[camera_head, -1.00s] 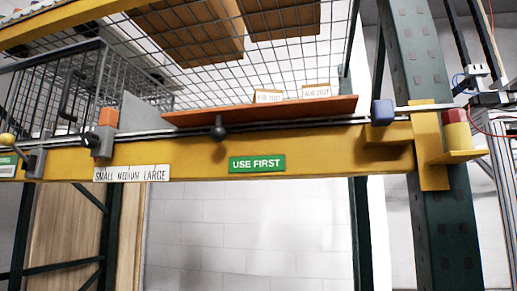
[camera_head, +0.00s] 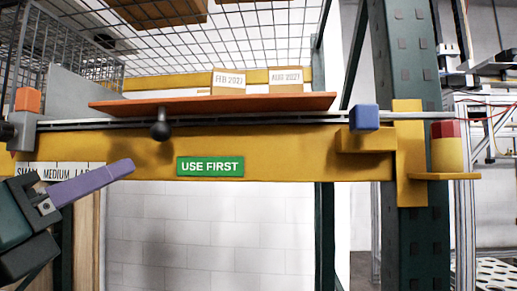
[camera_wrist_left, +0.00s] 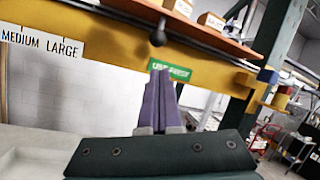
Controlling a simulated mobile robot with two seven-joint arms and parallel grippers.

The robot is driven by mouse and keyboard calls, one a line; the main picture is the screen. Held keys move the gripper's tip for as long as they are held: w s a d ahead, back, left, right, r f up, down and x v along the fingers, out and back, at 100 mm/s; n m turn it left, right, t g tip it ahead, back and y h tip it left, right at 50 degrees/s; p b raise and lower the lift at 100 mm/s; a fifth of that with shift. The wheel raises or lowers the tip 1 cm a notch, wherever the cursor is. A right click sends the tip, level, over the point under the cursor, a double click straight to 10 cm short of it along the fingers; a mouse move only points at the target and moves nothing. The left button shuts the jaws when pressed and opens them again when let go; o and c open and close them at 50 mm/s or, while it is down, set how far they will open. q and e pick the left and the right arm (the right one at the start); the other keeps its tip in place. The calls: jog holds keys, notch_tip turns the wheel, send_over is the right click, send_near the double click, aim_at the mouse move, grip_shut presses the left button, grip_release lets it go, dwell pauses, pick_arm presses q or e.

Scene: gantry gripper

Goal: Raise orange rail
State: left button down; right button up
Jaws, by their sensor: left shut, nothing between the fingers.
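The orange rail (camera_head: 215,104) is a long flat bar lying along the top of the yellow beam (camera_head: 290,155), with a black ball knob (camera_head: 160,131) hanging at its front. In the left wrist view the orange rail (camera_wrist_left: 215,37) runs across the top and the knob (camera_wrist_left: 157,38) hangs below it. My left gripper (camera_head: 131,166) has purple fingers pressed together and empty. In the head view it is below and left of the knob, in front of the beam. In the left wrist view its fingertips (camera_wrist_left: 161,72) point toward the knob, apart from it.
A green USE FIRST sign (camera_head: 210,166) and a size label (camera_head: 60,171) are on the beam. Two dated boxes (camera_head: 228,82) stand behind the rail. A blue block (camera_head: 363,117) and a dark green post (camera_head: 413,60) are on the right. An orange block (camera_head: 27,101) is at left.

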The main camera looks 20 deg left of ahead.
pick_arm(q)
jog(key=b+x, duration=0.2)
jog(key=x, duration=0.8)
jog(key=shift+f, duration=0.1)
dwell(0.4)
